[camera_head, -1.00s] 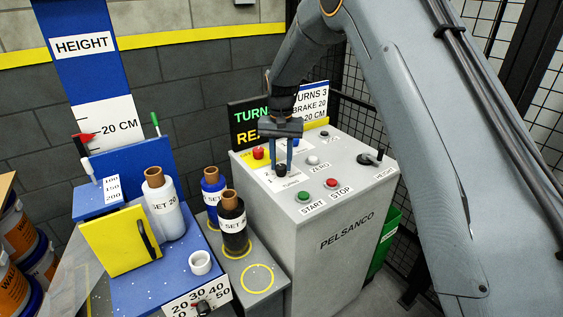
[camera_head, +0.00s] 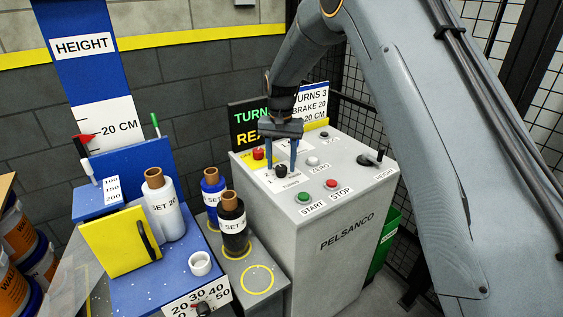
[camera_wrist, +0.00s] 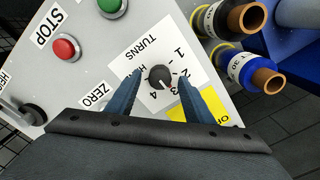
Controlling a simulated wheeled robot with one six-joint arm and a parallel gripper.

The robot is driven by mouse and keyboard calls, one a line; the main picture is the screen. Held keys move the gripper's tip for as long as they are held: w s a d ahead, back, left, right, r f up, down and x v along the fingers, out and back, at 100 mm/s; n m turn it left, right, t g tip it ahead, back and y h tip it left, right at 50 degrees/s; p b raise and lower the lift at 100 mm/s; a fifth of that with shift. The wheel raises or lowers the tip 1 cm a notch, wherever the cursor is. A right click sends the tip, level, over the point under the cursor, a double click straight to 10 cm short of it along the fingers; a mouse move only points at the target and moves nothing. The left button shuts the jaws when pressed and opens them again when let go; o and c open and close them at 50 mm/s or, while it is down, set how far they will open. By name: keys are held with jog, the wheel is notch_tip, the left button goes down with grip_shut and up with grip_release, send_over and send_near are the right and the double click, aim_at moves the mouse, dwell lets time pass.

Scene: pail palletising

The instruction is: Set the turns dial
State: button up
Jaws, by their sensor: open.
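The turns dial (camera_head: 281,171) is a small black knob on a white label on top of the grey control box (camera_head: 300,225). In the wrist view the dial (camera_wrist: 159,76) sits by the word TURNS and the numbers 1 to 4. A small light mark on its rim appears to face the 3 side, near the gap between 3 and 4. My gripper (camera_head: 280,167) is open over the dial. In the wrist view its two blue fingers (camera_wrist: 159,82) stand on either side of the dial with gaps between. A sign (camera_head: 312,97) behind reads TURNS 3.
Green START (camera_head: 303,196) and red STOP (camera_head: 331,183) buttons, a ZERO button (camera_head: 313,161), a red button (camera_head: 258,153) and a HEIGHT lever (camera_head: 369,159) share the box top. Film rolls (camera_head: 233,226) stand left of the box. A black display (camera_head: 248,125) is partly hidden behind my gripper.

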aim_at(282, 166)
jog(key=shift+r+b, duration=1.05)
jog(key=shift+r, duration=2.85)
jog(key=shift+d, duration=0.1)
jog(key=s+d+f, duration=0.2)
jog(key=s+d, duration=0.4)
jog(key=s, duration=0.5)
jog(key=s+d+f+n, duration=0.1)
jog(key=s+d+f, duration=0.1)
jog(key=s+d, duration=0.5)
jog(key=s+d+f+n, duration=0.1)
jog(key=s+d+f, duration=0.2)
jog(key=s+d, duration=0.4)
jog(key=s, duration=0.7)
jog(key=shift+s+t, duration=0.4)
